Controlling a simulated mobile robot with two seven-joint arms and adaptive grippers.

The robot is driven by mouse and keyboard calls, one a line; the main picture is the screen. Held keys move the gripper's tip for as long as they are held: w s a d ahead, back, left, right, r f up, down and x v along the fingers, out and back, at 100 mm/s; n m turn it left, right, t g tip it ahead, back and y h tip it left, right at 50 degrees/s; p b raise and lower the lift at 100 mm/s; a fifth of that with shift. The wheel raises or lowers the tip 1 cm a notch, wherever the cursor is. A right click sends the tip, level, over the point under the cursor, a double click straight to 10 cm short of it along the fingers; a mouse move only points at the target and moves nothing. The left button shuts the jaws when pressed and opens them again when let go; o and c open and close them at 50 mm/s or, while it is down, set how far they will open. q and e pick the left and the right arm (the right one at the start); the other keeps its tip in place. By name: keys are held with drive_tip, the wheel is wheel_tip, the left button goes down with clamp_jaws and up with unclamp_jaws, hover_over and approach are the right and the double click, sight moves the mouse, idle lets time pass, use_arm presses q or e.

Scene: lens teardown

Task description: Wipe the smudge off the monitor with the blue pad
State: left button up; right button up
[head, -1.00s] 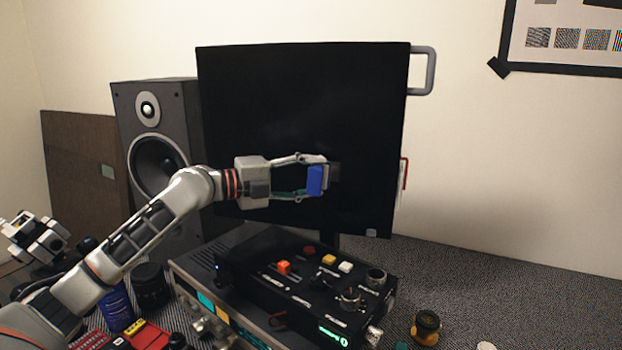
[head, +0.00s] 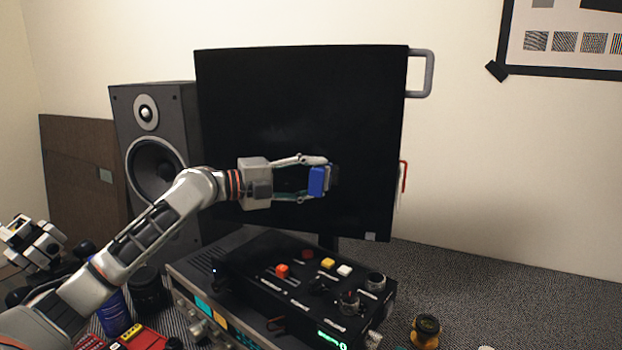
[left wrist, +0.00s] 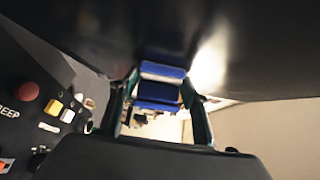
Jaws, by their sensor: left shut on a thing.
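The monitor (head: 290,100) stands upright behind the console with its dark screen facing me. My left gripper (head: 318,178) is in front of the screen, right of its middle and below mid-height. It is shut on the blue pad (head: 317,182), which is close to the screen; I cannot tell whether it touches. In the left wrist view the pad (left wrist: 158,103) sits between the fingers, with the dark monitor (left wrist: 265,50) above it. I cannot make out a smudge on the screen; the part behind the pad and fingers is hidden. My right gripper is not in view.
A black console (head: 265,285) with buttons and knobs sits on a silver unit below my left gripper. A speaker (head: 130,105) stands left of the monitor. A grey handle (head: 429,75) sticks out at the monitor's right. A small yellow-and-black part (head: 426,328) lies front right.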

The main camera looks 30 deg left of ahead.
sight(328, 179)
use_arm(q)
drive_tip(key=d, duration=0.3)
drive_tip(key=shift+w+d+p, duration=0.3)
drive_tip(key=shift+w+p, duration=0.05)
drive_tip(key=shift+p, duration=0.05)
drive_tip(key=shift+w+a+b, duration=0.1)
drive_tip(key=shift+a+b, duration=0.05)
drive_tip(key=shift+b, duration=0.25)
drive_tip(key=shift+a+f+b, duration=0.15)
drive_tip(key=shift+a+b, duration=0.3)
drive_tip(key=shift+s+a+b, duration=0.25)
drive_tip(key=shift+a+b, duration=0.6)
drive_tip(key=shift+a, duration=0.3)
drive_tip(key=shift+a+r, duration=0.3)
drive_tip(key=shift+a, duration=0.1)
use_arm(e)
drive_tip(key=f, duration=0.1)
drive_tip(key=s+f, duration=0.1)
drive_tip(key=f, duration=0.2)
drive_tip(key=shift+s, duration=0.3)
use_arm(q)
drive_tip(key=shift+s, duration=0.1)
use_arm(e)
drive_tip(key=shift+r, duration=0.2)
